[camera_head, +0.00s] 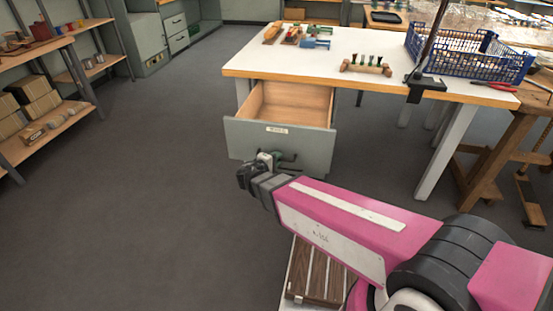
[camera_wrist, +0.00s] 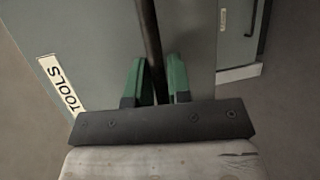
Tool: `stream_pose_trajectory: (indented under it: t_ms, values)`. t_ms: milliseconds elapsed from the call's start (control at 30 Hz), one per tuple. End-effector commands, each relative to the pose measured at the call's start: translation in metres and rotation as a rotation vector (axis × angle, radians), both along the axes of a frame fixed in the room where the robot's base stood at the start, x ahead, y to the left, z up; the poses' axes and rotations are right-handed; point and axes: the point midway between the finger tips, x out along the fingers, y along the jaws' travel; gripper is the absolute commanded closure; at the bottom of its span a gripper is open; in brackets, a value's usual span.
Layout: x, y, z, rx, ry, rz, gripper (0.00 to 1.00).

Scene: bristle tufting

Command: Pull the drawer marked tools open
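The drawer marked tools (camera_head: 262,137) stands pulled out from under the white-topped bench, its wooden inside showing empty. Its grey front bears a white label (camera_head: 277,130), which reads TOOLS in the wrist view (camera_wrist: 62,85). A dark bar handle (camera_wrist: 149,35) runs across that front. My gripper (camera_wrist: 158,80) is at the handle, its green fingers on both sides of the bar and close against it. In the head view my gripper (camera_head: 280,160) is at the lower part of the drawer front and partly hides the handle.
The bench top (camera_head: 330,60) carries a blue crate (camera_head: 465,62), a small wooden rack with dark tufts (camera_head: 366,66) and several small items. Shelves (camera_head: 40,85) stand at the left. A wooden stand (camera_head: 490,150) is at the right. The floor left of the drawer is clear.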

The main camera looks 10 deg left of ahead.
Motion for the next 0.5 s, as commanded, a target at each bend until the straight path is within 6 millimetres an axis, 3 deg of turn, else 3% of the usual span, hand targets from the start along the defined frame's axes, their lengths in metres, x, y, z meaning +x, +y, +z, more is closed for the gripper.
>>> stream_pose_trajectory:
  t_ms: [333,500]
  values:
    - [0.0,0.0,0.0,0.0,0.0,0.0,0.62]
    - [-0.011,0.005,0.003,0.001,0.0,0.003,0.62]
